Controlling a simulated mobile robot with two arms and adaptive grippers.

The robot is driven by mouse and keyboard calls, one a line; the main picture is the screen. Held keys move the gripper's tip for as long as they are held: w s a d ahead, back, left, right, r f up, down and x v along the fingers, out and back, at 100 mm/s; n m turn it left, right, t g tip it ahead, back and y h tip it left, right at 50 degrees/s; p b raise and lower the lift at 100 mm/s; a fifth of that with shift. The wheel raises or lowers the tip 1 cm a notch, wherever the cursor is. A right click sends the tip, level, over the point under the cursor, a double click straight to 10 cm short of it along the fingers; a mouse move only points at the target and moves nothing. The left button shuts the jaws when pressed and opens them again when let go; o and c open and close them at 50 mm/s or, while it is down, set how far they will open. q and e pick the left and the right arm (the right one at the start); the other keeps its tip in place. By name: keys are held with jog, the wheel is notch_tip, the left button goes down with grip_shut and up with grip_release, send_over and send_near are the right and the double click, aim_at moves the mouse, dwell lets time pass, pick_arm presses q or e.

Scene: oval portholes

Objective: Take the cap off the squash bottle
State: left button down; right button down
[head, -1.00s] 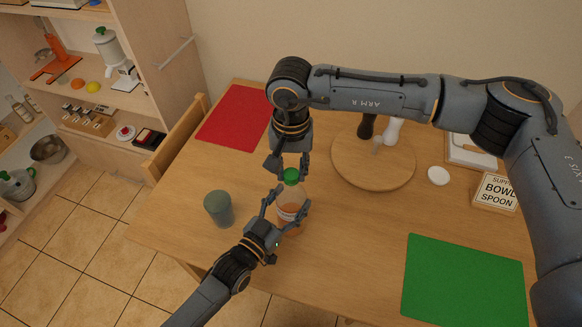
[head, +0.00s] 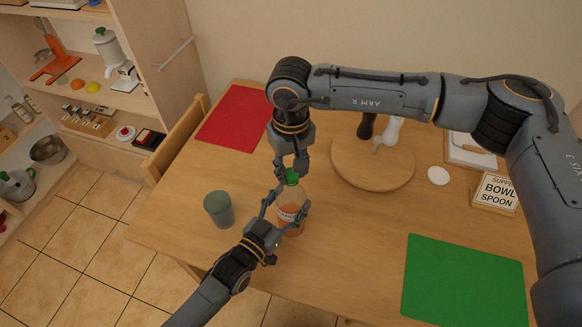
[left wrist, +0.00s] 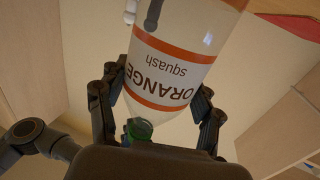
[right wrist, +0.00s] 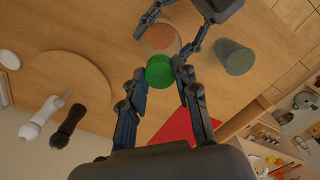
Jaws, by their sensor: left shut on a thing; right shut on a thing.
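The squash bottle (head: 291,222) is clear with orange liquid and a white label, and it stands upright at the near side of the table. My left gripper (head: 283,210) is shut around its body; the label reading "ORANGE squash" (left wrist: 165,70) fills the left wrist view. The green cap (head: 292,177) is at the bottle's top. My right gripper (head: 291,171) comes down from above, shut on the cap, which shows between its fingers in the right wrist view (right wrist: 160,69). I cannot tell whether any gap separates cap and bottle neck.
A grey-green cup (head: 218,208) stands just left of the bottle. A round wooden board (head: 370,170) with dark and white mills lies behind right. A red mat (head: 232,117), a green mat (head: 464,280), a small white dish (head: 438,176) and a sign (head: 495,190) are on the table.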

aim_at(291, 174)
pick_arm(q)
jog(key=shift+f, duration=0.1)
pick_arm(e)
jog(key=shift+r, duration=0.1)
jog(key=shift+r, duration=1)
jog(key=shift+r, duration=2)
pick_arm(q)
jog(key=shift+c, duration=0.8)
grip_release()
